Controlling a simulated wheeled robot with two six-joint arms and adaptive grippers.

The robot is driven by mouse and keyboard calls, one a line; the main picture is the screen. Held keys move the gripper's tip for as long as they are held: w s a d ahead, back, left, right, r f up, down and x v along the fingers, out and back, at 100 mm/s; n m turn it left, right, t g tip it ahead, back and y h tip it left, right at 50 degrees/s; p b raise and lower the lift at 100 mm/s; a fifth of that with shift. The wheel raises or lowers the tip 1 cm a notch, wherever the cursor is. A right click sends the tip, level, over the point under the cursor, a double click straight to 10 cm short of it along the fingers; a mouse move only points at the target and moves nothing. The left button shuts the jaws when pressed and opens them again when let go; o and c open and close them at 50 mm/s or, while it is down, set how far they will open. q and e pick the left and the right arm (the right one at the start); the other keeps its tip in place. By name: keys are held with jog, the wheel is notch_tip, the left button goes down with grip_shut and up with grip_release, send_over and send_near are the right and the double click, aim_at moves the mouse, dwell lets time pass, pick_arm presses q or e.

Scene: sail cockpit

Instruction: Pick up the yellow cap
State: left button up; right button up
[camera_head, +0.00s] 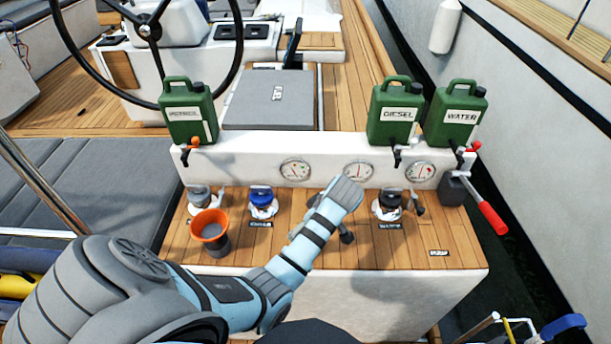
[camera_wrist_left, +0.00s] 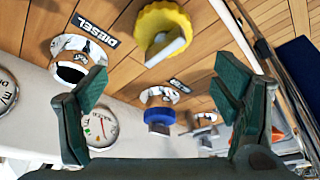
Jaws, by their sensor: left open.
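The yellow cap (camera_wrist_left: 163,30) lies on the wooden deck in the left wrist view, near its top edge. It has a scalloped rim and a raised grip across it. My left gripper (camera_wrist_left: 160,88) is open and empty, its two dark green fingers spread apart. The cap shows past the fingertips, apart from them, roughly in line with the gap. In the head view my left arm reaches over the deck, and I cannot make out the cap there. My right gripper is not in view.
The blue cap (camera_head: 262,195) and the black cap (camera_head: 390,203) sit on fittings. An orange-rimmed funnel (camera_head: 210,228) stands at the left. A red-handled lever (camera_head: 490,215) sticks out at the right.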

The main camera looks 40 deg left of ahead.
pick_arm(q)
jog(key=x, duration=0.2)
jog(key=d+b+x, duration=0.1)
jog(key=x, duration=0.5)
jog(key=shift+s+d+f+b, duration=0.2)
jog(key=shift+s+f+b, duration=0.1)
jog(key=shift+b, duration=0.05)
jog(key=shift+a, duration=0.1)
jog(key=shift+c, duration=1.3)
jog(key=c, duration=1.1)
jog(key=shift+o, duration=0.2)
jog(key=shift+r, duration=0.1)
notch_tip(320, 180, up, 23)
jog(key=p, duration=1.2)
